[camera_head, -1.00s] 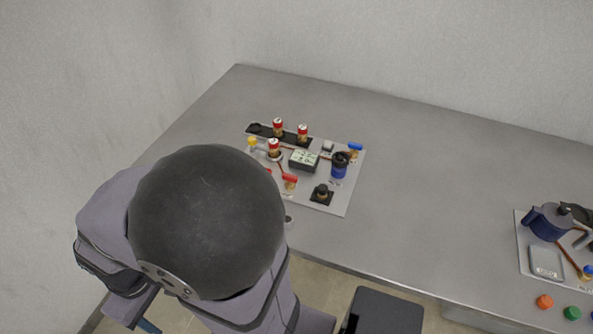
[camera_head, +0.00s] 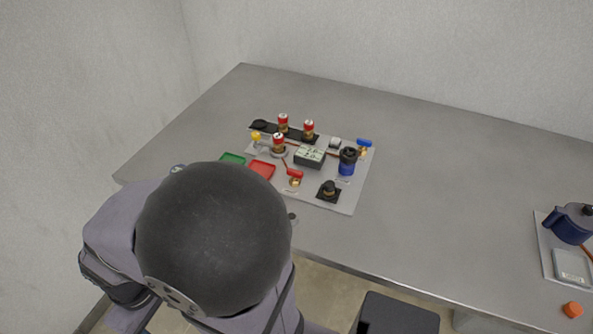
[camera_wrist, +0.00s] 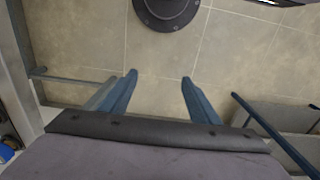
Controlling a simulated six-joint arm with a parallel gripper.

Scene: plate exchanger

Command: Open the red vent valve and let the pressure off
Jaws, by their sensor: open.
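The red-handled valve (camera_head: 295,174) sits near the front of the grey board (camera_head: 343,199) on the metal table, joined to a thin copper-coloured pipe. A blue-handled valve (camera_head: 364,143) is at the board's back right corner and a yellow-handled fitting (camera_head: 256,136) at its left. My gripper (camera_wrist: 159,78) is open and empty in the wrist view, with its two blue fingers apart above the tiled floor. In the head view my arm hides the gripper. The wrist view shows no valve.
Red-topped cylinders (camera_head: 308,128), a gauge box (camera_head: 310,157), a blue-black jar (camera_head: 347,161) and a black knob (camera_head: 328,190) crowd the board. A blue pitcher (camera_head: 571,224) stands far right; the table between is clear.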

